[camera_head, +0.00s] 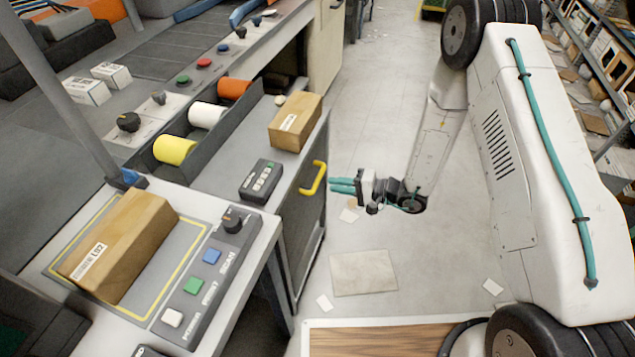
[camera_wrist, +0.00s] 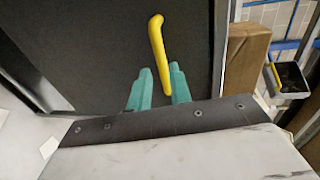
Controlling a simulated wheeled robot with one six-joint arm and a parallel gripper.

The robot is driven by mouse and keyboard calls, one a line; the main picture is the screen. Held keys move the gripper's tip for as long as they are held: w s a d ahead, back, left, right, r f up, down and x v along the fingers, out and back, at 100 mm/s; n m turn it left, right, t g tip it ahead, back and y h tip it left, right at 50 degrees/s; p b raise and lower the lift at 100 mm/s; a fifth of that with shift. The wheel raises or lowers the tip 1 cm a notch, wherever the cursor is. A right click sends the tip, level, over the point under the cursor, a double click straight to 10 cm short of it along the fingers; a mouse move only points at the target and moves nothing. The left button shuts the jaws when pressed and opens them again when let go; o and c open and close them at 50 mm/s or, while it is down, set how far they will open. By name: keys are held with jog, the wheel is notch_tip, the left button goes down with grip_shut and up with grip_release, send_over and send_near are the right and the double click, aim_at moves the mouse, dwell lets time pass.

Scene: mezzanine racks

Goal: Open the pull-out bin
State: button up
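The pull-out bin has a dark front panel (camera_head: 301,224) under the grey counter, and it looks flush with the frame around it. Its yellow handle (camera_head: 314,178) stands upright near the panel's top. My gripper (camera_head: 333,185) is just right of the handle, with its teal fingers pointing at it. In the wrist view, the dark panel (camera_wrist: 95,40) fills much of the picture, and the yellow handle (camera_wrist: 157,38) is ahead of my gripper (camera_wrist: 160,68). The fingers are apart with a gap between them. The handle's lower end lines up with this gap; I cannot tell whether they touch.
A cardboard box (camera_head: 295,124) and a black keypad (camera_head: 261,181) sit on the counter above the bin. A labelled box (camera_head: 120,245) lies on the nearer table. The floor right of the bin is open, with a flat tile (camera_head: 363,273) and scattered papers.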

aim_at(317, 181)
jog(key=x, duration=0.6)
jog(key=shift+w+a, duration=0.1)
jog(key=shift+a, duration=0.25)
grip_shut()
